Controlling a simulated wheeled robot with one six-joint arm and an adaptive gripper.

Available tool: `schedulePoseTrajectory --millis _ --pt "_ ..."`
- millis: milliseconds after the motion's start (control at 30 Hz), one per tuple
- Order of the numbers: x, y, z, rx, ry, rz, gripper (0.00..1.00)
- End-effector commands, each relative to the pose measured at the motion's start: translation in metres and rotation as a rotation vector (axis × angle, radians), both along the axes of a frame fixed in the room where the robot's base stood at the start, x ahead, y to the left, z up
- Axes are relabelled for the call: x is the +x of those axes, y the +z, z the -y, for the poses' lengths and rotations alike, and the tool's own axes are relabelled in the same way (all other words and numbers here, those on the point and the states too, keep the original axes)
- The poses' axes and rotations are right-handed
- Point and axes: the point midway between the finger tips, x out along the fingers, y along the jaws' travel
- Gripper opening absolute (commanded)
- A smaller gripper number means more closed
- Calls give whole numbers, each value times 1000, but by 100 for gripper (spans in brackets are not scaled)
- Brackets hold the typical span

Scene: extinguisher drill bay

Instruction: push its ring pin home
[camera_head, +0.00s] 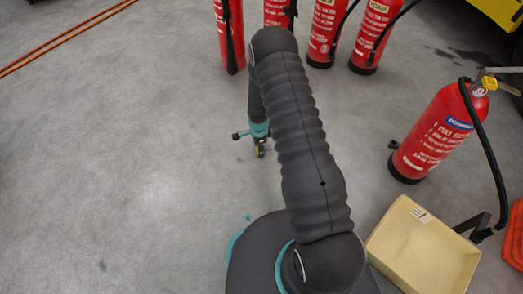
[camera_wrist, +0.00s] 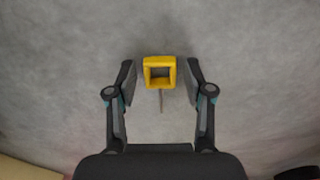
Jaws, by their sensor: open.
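A yellow square ring with a thin pin shaft (camera_wrist: 160,73) shows in the wrist view, between my fingertips, with gaps on both sides. My gripper (camera_wrist: 160,76) is open around it and points down at the grey floor. I cannot tell whether the ring touches the floor. A red extinguisher (camera_head: 435,135) with a blue label band stands at the right, apart from my gripper. A yellow piece (camera_head: 489,83) shows at its valve, and a black hose hangs down its right side.
A beige open tray (camera_head: 395,222) lies at the lower right, below the extinguisher. Several red extinguishers (camera_head: 320,35) stand along the top. An orange object (camera_head: 514,236) is at the right edge, and orange lines (camera_head: 60,38) cross the upper left. The left floor is clear.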

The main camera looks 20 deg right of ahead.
Motion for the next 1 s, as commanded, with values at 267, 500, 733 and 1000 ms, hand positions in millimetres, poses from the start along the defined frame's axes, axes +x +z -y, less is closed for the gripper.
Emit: schedulePoseTrajectory --millis 267,500,733,1000 --pt "0 0 0 0 0 0 27" --pt "0 0 0 0 0 0 0" --pt "0 7 0 0 0 0 0" --pt "0 19 0 0 0 0 0"
